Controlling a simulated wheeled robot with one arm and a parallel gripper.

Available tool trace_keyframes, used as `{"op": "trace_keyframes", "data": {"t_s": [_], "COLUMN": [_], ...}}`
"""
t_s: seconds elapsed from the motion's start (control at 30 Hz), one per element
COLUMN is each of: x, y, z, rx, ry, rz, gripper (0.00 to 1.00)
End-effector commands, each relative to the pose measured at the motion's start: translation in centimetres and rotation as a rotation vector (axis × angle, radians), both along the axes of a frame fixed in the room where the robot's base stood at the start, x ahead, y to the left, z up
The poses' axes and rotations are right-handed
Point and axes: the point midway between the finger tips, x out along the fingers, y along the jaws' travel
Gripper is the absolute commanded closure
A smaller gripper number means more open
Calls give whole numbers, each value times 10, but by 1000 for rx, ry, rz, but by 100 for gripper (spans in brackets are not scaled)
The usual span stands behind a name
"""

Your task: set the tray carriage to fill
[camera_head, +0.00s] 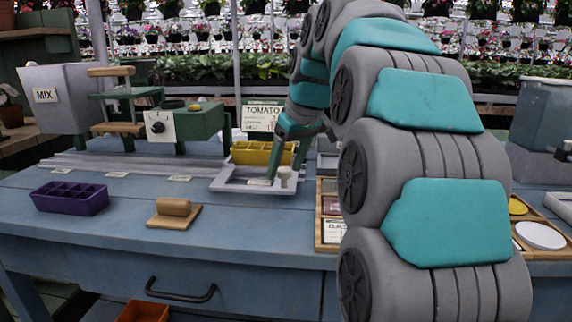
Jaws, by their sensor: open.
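The tray carriage (228,182) is a pale grey frame at the right end of a pale rail (120,163) on the blue bench. A cream upright knob (285,174) stands at its right side. A yellow tray (252,155) with compartments is at the carriage's back edge; whether it rests on the carriage I cannot tell. My gripper (286,157) points down over the carriage, its fingers apart just above and around the knob's place. Whether they touch the knob I cannot tell. Small labels (179,178) line the rail, too small to read.
A grey MIX hopper (62,95) and a green machine (190,121) with a dial stand behind the rail at left. A purple tray (70,197) and a wooden tamper (173,213) lie in front. A wooden case (330,239) is at right. My arm hides much of the right.

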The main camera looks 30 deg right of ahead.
Motion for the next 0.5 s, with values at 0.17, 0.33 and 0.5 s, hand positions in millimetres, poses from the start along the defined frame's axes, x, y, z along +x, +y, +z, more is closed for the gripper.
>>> {"op": "trace_keyframes", "data": {"t_s": [0.17,0.33,0.5], "x": [2,1,1], "y": [0,0,0], "z": [-3,-3,-3], "rx": [0,1,1], "ry": [-2,-2,-2], "rz": [-1,-1,-1], "gripper": [29,29,46]}}
